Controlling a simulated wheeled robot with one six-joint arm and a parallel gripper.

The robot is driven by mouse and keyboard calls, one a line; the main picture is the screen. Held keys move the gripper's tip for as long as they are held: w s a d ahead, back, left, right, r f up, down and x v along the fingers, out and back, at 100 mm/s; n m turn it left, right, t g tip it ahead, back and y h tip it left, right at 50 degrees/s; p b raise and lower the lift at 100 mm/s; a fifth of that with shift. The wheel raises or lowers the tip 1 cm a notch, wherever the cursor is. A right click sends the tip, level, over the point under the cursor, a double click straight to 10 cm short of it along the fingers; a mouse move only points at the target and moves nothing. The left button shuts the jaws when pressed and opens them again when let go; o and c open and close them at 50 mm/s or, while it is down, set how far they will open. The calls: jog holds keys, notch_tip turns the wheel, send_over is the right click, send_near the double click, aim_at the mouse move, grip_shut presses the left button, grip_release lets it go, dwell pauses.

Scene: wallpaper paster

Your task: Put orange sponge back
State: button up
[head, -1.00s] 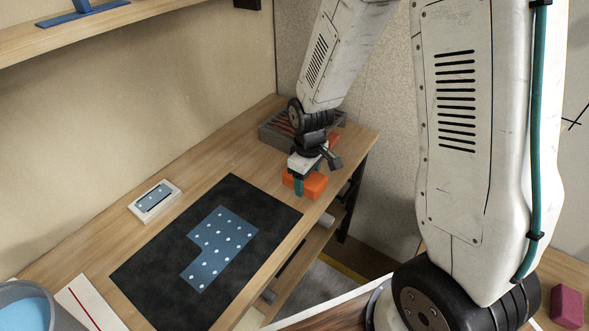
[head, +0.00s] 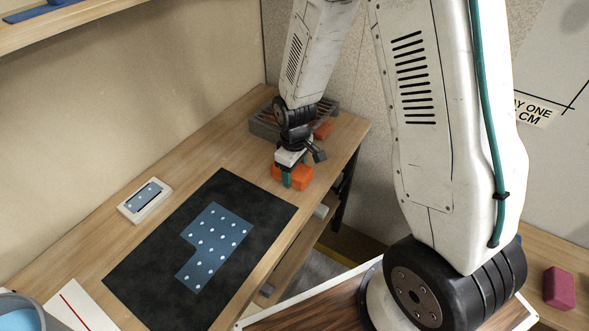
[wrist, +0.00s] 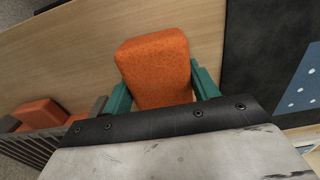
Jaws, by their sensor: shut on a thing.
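The orange sponge (head: 298,178) is at the right end of the wooden table, just beyond the dark mat's far right corner. It fills the middle of the wrist view (wrist: 156,68). My gripper (head: 287,178) is shut on it, with a teal finger at each side. In the wrist view my gripper (wrist: 160,85) has both fingers against the sponge's sides. Whether the sponge rests on the table or hangs just above it, I cannot tell. A second orange block (head: 323,130) lies at the grey slatted rack (head: 262,120) behind; it also shows in the wrist view (wrist: 40,113).
A dark mat (head: 130,272) bears a blue dotted sheet (head: 215,245). A small pale tray (head: 133,208) stands left of the mat. A bucket (head: 22,312) is at bottom left. A dark red block (head: 559,288) lies at far right. Bare table lies around the sponge.

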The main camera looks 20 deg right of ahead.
jog(key=o, duration=1)
notch_tip(320, 180, up, 7)
jog(key=shift+a, duration=0.15)
jog(key=shift+s+r, duration=0.1)
jog(key=shift+r, duration=0.6)
jog(key=s+d+r+m, duration=0.1)
jog(key=s+r+m, duration=0.1)
jog(key=s+r, duration=0.5)
jog(key=s+d+r+m, duration=0.1)
jog(key=s+r+m, duration=0.1)
jog(key=s+r, duration=0.5)
jog(key=s+d+r+m+t, duration=0.1)
jog(key=s+r+m, duration=0.1)
jog(key=s+r, duration=0.6)
jog(key=shift+s+d+m, duration=0.2)
jog(key=shift+s+m, duration=0.2)
jog(key=shift+s, duration=0.45)
